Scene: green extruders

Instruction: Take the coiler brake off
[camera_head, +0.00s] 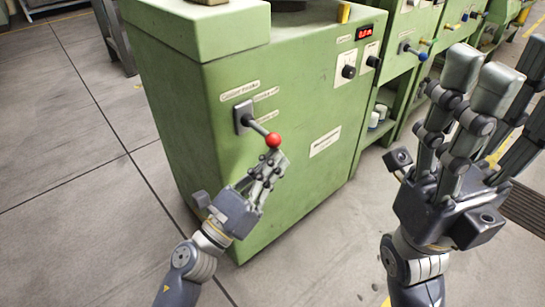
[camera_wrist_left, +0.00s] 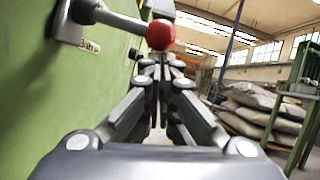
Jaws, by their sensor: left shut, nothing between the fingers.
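The coiler brake lever (camera_head: 258,128) sticks out from a dark plate (camera_head: 243,117) on the green machine's front and slopes down to the right. It ends in a red ball knob (camera_head: 273,140). The lever (camera_wrist_left: 115,20) and the red knob (camera_wrist_left: 160,35) also show in the left wrist view. My left gripper (camera_head: 275,160) is shut and empty, with its fingertips just below the knob. I cannot tell whether they touch it. My right gripper (camera_head: 497,88) is open and empty, raised near the camera at the right, away from the lever.
The green machine (camera_head: 215,185) carries small labels around the lever, a red display (camera_head: 364,32) and black knobs (camera_head: 348,71). More green machines with levers (camera_head: 412,50) stand to the right. Grey floor (camera_head: 75,130) is clear at left. Stacked sacks (camera_wrist_left: 262,110) show in the left wrist view.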

